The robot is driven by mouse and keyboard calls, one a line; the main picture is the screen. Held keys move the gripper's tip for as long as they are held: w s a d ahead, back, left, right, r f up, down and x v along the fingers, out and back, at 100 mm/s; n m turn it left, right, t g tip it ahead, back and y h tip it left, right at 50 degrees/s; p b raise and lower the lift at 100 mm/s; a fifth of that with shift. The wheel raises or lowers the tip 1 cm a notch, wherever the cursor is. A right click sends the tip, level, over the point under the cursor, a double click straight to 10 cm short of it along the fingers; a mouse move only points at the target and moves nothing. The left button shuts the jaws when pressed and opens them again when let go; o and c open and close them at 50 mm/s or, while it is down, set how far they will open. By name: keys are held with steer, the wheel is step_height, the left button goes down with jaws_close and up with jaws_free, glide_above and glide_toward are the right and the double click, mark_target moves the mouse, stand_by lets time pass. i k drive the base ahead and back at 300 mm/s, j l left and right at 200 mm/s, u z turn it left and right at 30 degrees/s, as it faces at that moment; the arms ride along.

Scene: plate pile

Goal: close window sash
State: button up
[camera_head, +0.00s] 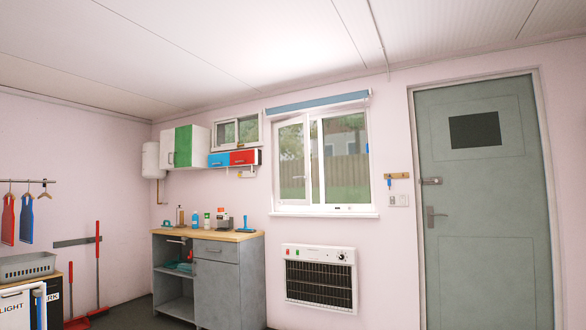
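A white-framed window (322,208) is in the back wall, right of the middle of the view. Its left sash (277,155) looks swung out of line with the frame, its top edge slanting, so it appears ajar. The right pane (346,160) sits flat in the frame and shows a fence and trees outside. A smaller window (237,131) sits higher to the left, with its own panes; I cannot tell whether it is open. My gripper is not in view, and the windows are well away across the room.
Below the window is a white heater (320,251) on the wall. A grey cabinet (229,282) with a wooden top and bottles stands left of it. A blue rolled blind (318,102) is above the window. A green door (484,230) is at right.

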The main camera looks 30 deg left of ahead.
mark_target(305, 118)
steer(key=i+j+u, duration=0.45)
steer(key=u, duration=0.15)
steer(key=i+j+u, duration=0.3)
steer(key=i, duration=0.15)
steer(key=i+j+u, duration=0.35)
steer(key=i+u, duration=0.3)
steer(key=i, duration=2.15)
steer(key=i+j+z, duration=0.15)
steer(key=i+z, duration=0.3)
steer(key=i, duration=0.2)
steer(key=i+j+z, duration=0.45)
steer(key=i, duration=0.15)
steer(key=i+j+z, duration=0.45)
steer(key=i+j, duration=0.1)
